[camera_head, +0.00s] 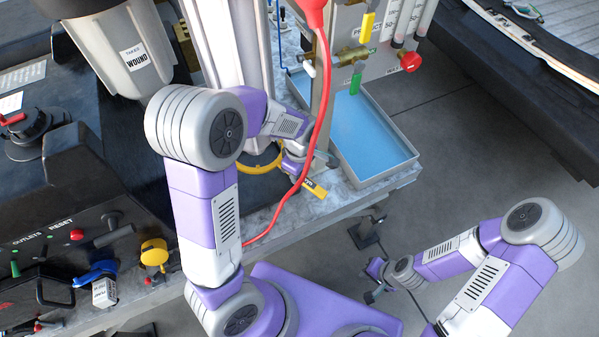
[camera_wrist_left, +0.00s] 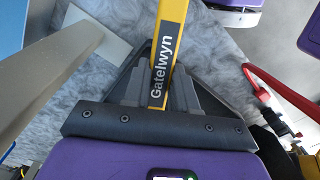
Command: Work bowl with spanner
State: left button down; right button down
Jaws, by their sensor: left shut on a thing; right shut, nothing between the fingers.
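The spanner (camera_head: 315,188) is yellow, with a ring end at the foot of a ribbed silver bowl-like column (camera_head: 232,62). The ring shows at the column's lower edge; I cannot tell how closely it fits. In the head view my left arm partly hides the column and the grip. My right gripper (camera_head: 372,290) is shut and empty, low over the floor at the right, away from the spanner.
A blue-floored tray (camera_head: 405,160) stands right of the column. A red hose (camera_head: 322,100) hangs down past the spanner's handle. A grey housing marked "WOUND" (camera_head: 118,45) is at upper left. A control panel with knobs (camera_head: 60,250) is at lower left. The floor at right is open.

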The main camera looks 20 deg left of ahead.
pick_arm(q)
jog(key=s+d, duration=1)
jog(key=s, duration=0.3)
jog(key=shift+d, duration=0.35)
dwell(1.9)
jog(key=shift+s, duration=0.1)
jog(key=shift+w+a, duration=0.85)
jog(key=shift+w, duration=0.2)
jog(key=shift+w+a, duration=0.8)
jog(key=shift+w, duration=0.25)
